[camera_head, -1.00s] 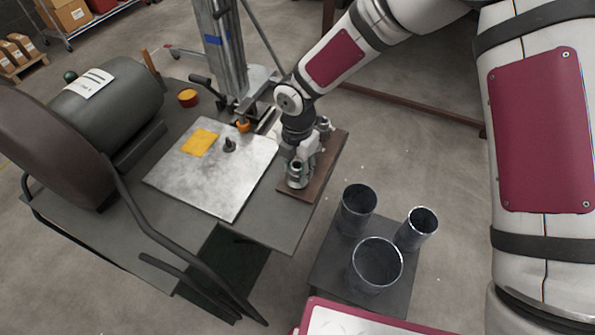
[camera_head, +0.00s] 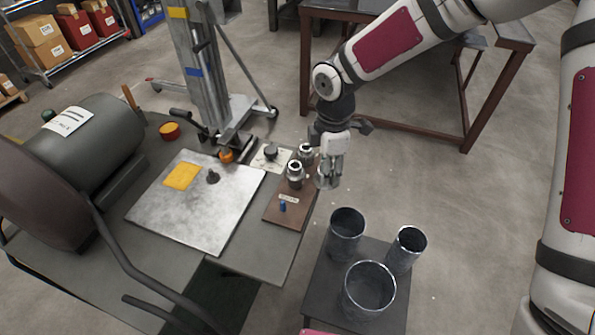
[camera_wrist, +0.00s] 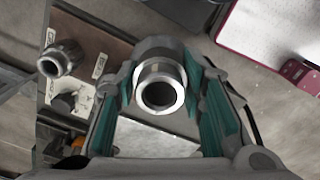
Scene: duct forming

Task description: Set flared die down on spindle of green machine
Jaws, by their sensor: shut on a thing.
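My gripper (camera_head: 328,182) is shut on a grey metal die, hollow and ring-shaped, which shows between the teal-lined fingers in the wrist view (camera_wrist: 160,92). I hold it in the air just right of the brown board (camera_head: 281,219). I cannot tell from its shape whether it is flared. Two other metal dies, one nearer (camera_head: 295,175) and one farther (camera_head: 306,152), stand on the board. A bare blue peg (camera_head: 283,207) shows near its front end. The dark green machine (camera_head: 95,140) is at left. A dark upright stub (camera_head: 212,177), possibly the spindle, rises from the metal plate (camera_head: 190,215).
Several open grey duct cylinders (camera_head: 369,289) stand on a low dark stand below my gripper. A grey lifting mast (camera_head: 200,70) stands behind the table. An orange knob (camera_head: 226,156) and a dark knob (camera_head: 270,152) sit at the table's back. A curved dark bar (camera_head: 130,250) runs at front left.

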